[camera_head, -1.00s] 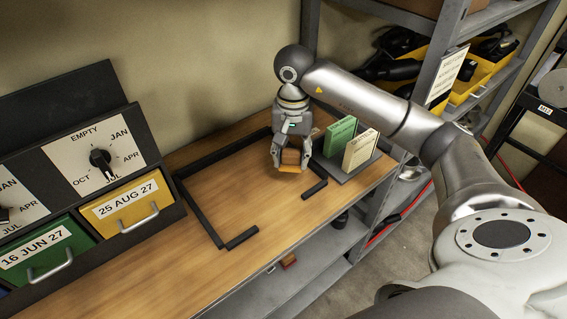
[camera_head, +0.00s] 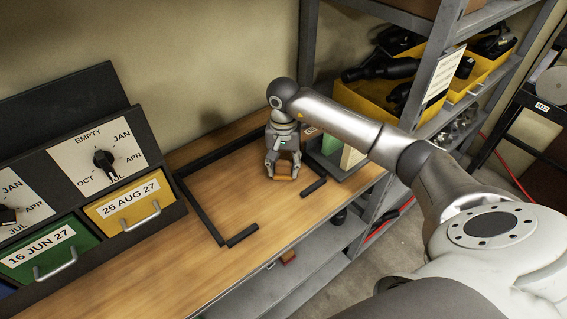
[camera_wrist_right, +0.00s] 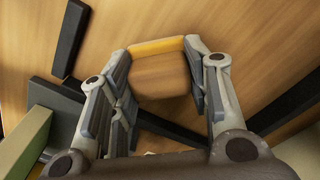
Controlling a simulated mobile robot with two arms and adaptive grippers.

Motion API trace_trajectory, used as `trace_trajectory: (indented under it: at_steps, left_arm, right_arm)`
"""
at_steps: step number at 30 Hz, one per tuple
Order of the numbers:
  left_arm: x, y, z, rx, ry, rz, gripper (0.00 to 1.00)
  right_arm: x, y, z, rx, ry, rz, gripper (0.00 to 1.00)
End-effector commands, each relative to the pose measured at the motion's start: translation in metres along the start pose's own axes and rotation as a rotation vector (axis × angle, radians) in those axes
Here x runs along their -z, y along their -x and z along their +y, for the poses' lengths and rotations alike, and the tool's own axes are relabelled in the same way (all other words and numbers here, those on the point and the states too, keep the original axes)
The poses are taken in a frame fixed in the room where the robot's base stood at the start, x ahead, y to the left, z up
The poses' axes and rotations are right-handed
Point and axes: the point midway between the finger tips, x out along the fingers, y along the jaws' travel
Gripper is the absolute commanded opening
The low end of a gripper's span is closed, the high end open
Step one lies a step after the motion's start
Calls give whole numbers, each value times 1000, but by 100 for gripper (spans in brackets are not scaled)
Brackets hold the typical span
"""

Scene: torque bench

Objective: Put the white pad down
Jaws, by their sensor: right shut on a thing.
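My right gripper (camera_head: 284,174) points down over the wooden bench, inside the dark frame. It is shut on an orange-brown block (camera_head: 285,168), low at the bench top; I cannot tell whether the block touches it. In the right wrist view the block (camera_wrist_right: 162,75) sits between the two fingers of my gripper (camera_wrist_right: 160,58), with a brighter orange edge at its far side. A whitish pad (camera_head: 351,158) stands upright in a dark holder to the right, partly hidden by my arm. I see no white pad in the gripper. My left gripper is out of view.
A dark frame with gaps (camera_head: 200,211) lies on the bench (camera_head: 215,260). A green pad (camera_head: 331,144) stands in the holder (camera_head: 341,172). Labelled drawers with dials (camera_head: 128,200) stand at left. Grey shelving with yellow bins (camera_head: 365,95) is at right. The frame's left interior is clear.

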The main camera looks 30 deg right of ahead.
Motion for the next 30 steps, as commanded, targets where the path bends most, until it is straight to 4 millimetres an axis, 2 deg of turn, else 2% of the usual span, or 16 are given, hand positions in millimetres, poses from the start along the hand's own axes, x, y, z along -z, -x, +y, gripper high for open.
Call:
trace_trajectory:
  at_steps: [2,3,8,17,21,26,30]
  left_arm:
    - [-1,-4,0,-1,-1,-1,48]
    - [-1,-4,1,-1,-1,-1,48]
    - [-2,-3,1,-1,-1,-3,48]
    - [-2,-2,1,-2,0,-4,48]
    - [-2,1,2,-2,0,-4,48]
    - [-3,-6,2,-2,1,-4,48]
    - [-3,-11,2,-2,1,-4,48]
  right_arm:
    - [0,-4,0,0,0,1,20]
    - [0,-4,0,0,0,1,45]
    - [0,-2,0,0,0,0,66]
    - [0,-2,0,0,0,0,66]
    - [0,4,0,2,0,1,66]
    - [1,32,-1,5,1,5,66]
    - [2,64,-1,5,0,6,66]
